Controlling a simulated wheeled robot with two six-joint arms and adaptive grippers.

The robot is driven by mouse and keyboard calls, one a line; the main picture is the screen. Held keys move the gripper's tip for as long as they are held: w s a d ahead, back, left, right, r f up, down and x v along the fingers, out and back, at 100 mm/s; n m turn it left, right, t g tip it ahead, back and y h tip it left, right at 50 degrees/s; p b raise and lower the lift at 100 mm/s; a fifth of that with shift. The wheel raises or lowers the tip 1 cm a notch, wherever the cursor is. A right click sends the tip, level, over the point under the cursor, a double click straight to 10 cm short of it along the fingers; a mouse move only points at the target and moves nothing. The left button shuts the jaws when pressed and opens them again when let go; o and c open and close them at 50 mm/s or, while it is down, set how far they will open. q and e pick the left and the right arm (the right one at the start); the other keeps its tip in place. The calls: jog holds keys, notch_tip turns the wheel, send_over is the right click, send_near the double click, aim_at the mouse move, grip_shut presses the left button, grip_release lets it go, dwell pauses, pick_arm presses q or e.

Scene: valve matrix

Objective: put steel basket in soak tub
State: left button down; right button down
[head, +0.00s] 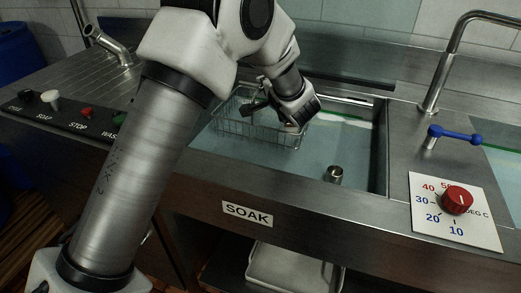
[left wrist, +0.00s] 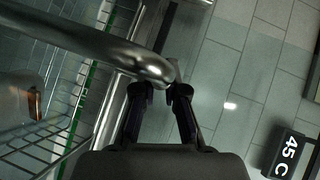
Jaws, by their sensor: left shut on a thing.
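The steel basket (head: 262,134) is a wire basket in the left part of the soak tub (head: 377,150), which holds pale bluish liquid. In the head view it lies within the tub's outline; I cannot tell whether it rests on the bottom or hangs. My left gripper (head: 250,106) is over the basket, shut on its handle. In the left wrist view the gripper (left wrist: 164,88) closes at the curved steel handle (left wrist: 105,45), and the basket's wire grid (left wrist: 45,140) shows at the left. My arm hides part of the tub's left side. My right gripper is out of view.
A short steel drain pipe (head: 333,175) stands in the tub near the front edge. A SOAK label (head: 247,213) is on the front. A red temperature knob (head: 457,200), a blue-handled valve (head: 455,134) and a tall faucet (head: 437,90) are at the right. Buttons (head: 86,113) line the left counter.

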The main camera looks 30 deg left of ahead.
pick_arm(q)
notch_tip(320, 180, down, 8)
jog(key=shift+d+b, duration=0.1)
jog(key=shift+b, duration=0.7)
jog(key=c, duration=1.2)
grip_release()
jog(key=shift+s+f, duration=0.1)
